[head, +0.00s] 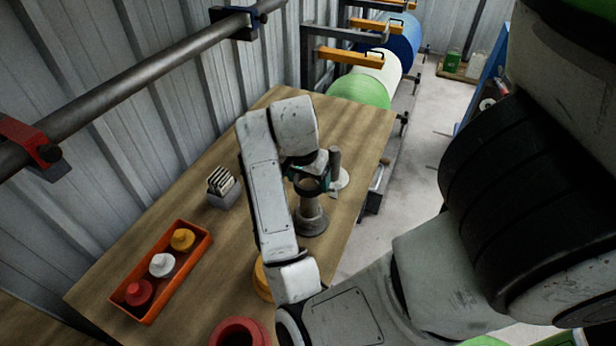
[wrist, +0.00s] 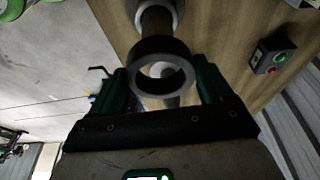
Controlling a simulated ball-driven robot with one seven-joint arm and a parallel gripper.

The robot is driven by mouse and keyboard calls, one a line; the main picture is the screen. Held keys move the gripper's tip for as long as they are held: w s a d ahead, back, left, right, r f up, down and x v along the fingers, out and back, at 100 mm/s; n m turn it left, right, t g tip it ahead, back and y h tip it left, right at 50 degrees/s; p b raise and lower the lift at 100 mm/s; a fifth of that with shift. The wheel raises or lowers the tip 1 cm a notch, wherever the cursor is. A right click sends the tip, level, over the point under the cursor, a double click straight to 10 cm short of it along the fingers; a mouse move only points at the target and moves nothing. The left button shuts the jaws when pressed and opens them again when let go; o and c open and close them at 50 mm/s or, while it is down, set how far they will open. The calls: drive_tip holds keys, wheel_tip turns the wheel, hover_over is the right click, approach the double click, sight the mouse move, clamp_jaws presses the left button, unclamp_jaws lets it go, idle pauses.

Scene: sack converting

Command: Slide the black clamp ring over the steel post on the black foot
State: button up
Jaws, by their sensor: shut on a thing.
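The black clamp ring (wrist: 138,84) is held between the green fingers of my gripper (wrist: 162,78) in the wrist view, with its opening facing the camera. A pale grey shape shows through and just below the opening. In the head view my gripper (head: 311,180) is above the far part of the table, over the grey steel post (head: 311,207) on its dark foot (head: 311,224). The ring is directly above or around the post's top; I cannot tell which. The arm partly hides this spot.
A second dark post (head: 335,160) on a pale base stands close behind my gripper. On the wooden table (head: 345,225) are an orange tray (head: 160,312) with knobbed pieces, a grey card holder (head: 225,199) and a red ring (head: 240,332). A button box (wrist: 272,55) shows in the wrist view.

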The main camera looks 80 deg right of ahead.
drive_tip(key=shift+f+b, duration=2.95)
drive_tip(key=shift+f, duration=0.35)
drive_tip(key=o, duration=1.4)
drive_tip(key=p+v, duration=0.4)
drive_tip(key=v, duration=0.6)
drive_tip(key=shift+a+r, duration=0.1)
drive_tip(key=shift+r, duration=0.3)
